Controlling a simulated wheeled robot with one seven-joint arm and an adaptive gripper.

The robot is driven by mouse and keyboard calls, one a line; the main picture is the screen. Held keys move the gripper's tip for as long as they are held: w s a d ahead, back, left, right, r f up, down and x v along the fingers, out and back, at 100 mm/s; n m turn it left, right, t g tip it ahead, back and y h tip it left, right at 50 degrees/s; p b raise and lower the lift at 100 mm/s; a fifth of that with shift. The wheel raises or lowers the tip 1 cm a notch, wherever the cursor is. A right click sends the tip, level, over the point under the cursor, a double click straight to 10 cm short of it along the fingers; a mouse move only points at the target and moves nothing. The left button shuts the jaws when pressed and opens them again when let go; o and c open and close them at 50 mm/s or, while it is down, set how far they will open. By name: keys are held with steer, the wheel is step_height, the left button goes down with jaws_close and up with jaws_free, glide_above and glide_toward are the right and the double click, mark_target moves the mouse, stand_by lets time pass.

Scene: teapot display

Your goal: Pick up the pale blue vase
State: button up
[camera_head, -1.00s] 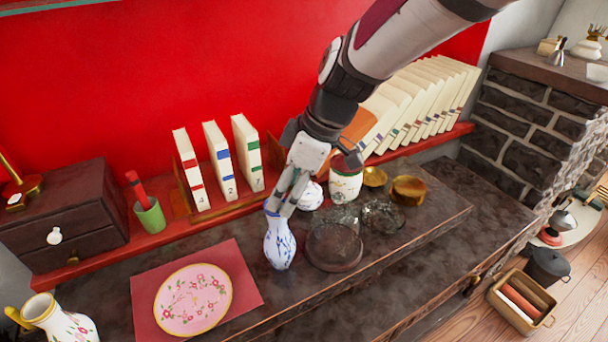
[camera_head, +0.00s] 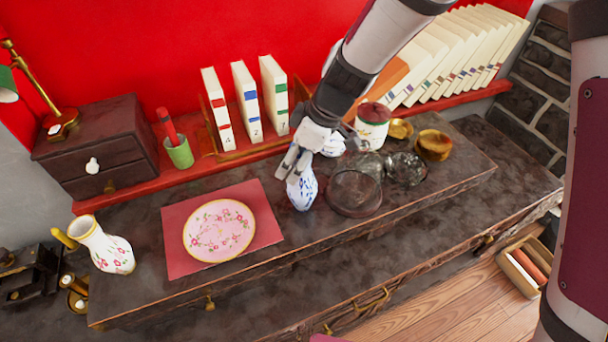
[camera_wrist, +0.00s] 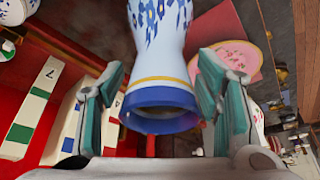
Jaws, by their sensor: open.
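The pale blue vase (camera_head: 302,188) with darker blue markings stands upright on the dark cabinet top, just right of the pink plate. In the wrist view the vase (camera_wrist: 160,58) shows its blue rim and gold band, with the mouth towards the camera. My gripper (camera_head: 291,167) is at the neck of the vase, coming down from above. In the wrist view my open gripper (camera_wrist: 163,100) has one finger on each side of the rim, with visible gaps. The head view hides part of the vase's neck behind the fingers.
A glass dome on a dark base (camera_head: 354,193) stands close right of the vase. A lidded jar (camera_head: 372,127) and gold bowls (camera_head: 434,146) stand behind. The plate (camera_head: 219,231) lies on a red mat (camera_head: 180,263) to the left. A flowered jug (camera_head: 106,250) stands far left.

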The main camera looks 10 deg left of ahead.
jaws_close()
steer(key=shift+r, duration=0.1)
